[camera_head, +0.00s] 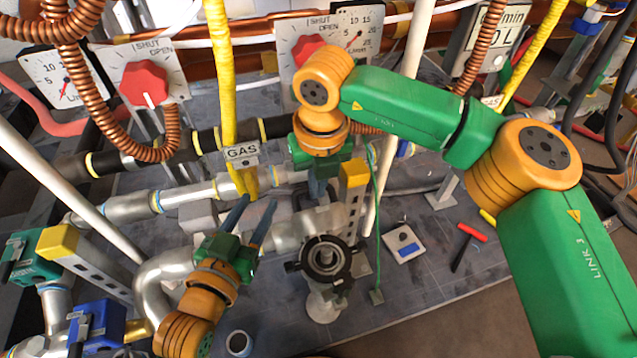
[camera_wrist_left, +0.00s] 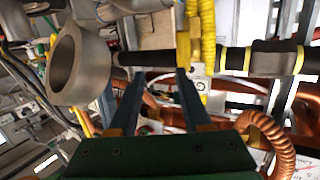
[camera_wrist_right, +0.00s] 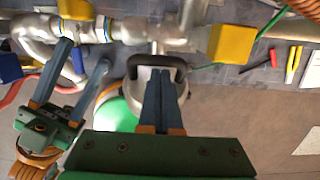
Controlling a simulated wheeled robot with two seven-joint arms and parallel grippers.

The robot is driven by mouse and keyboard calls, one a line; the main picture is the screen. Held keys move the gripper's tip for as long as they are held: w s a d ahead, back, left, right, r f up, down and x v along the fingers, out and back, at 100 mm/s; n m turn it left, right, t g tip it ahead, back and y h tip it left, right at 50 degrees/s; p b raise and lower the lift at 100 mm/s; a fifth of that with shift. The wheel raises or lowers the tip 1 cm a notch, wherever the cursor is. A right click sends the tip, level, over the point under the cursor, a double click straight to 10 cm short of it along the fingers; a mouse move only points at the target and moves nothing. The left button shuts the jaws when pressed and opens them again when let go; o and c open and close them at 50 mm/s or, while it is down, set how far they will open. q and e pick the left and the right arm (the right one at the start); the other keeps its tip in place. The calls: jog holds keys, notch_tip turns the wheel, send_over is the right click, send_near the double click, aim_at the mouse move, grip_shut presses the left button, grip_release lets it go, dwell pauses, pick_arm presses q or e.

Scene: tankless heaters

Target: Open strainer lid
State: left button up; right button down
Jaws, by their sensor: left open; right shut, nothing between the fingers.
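The strainer (camera_head: 322,298) is a pale metal fitting in the middle of the head view. A black round lid with side lugs (camera_head: 325,258) sits on top, with a metal hub at its centre. The right wrist view shows a black curved handle (camera_wrist_right: 133,66) just beyond my fingers; I cannot tell if they touch it. My right gripper (camera_head: 318,198) is shut and empty, pointing down behind the lid; it also shows in the right wrist view (camera_wrist_right: 160,73). My left gripper (camera_head: 257,203) is open and empty, left of the lid; it also shows in the left wrist view (camera_wrist_left: 158,74).
Metal pipes (camera_head: 185,196) run behind the lid. A yellow gas pipe (camera_head: 222,90) stands near my left gripper. Two red valve knobs (camera_head: 145,82) (camera_head: 308,50) are on panels at the back. A red-handled tool (camera_head: 472,233) lies on the grey floor to the right.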

pick_arm(q)
jog(key=shift+s+a+f+g, duration=0.15)
jog(key=shift+f+g, duration=0.15)
jog(key=shift+f, duration=0.25)
pick_arm(e)
jog(key=shift+w, duration=0.15)
